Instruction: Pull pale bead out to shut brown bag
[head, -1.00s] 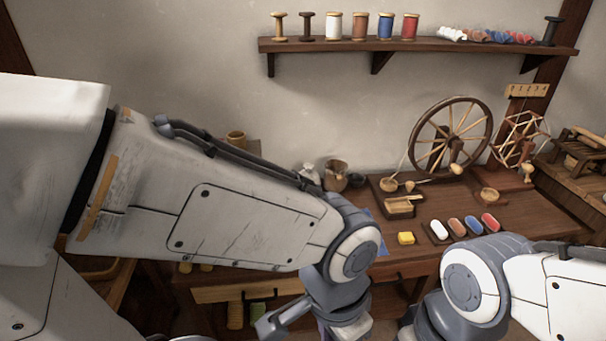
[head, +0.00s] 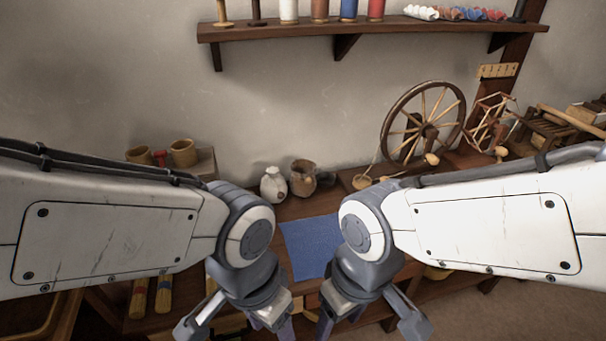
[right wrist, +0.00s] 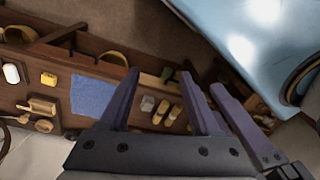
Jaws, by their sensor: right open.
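The brown bag (head: 303,178) stands upright on the bench near the back wall, beside a small white bag (head: 273,185). Its top looks wide and open. The pale bead is too small to make out. My right gripper (head: 323,326) is open and empty, low at the front edge of the bench, in front of and below the bag; its fingers also show in the right wrist view (right wrist: 158,100). My left gripper (head: 274,328) hangs close to its left, partly cut off by the frame, and its opening is unclear.
A blue cloth (head: 310,246) lies flat on the bench between my arms and the bags. The spinning wheel (head: 424,124) stands at the right and wooden cups (head: 183,153) at the left. A shelf (head: 345,38) with spools hangs above.

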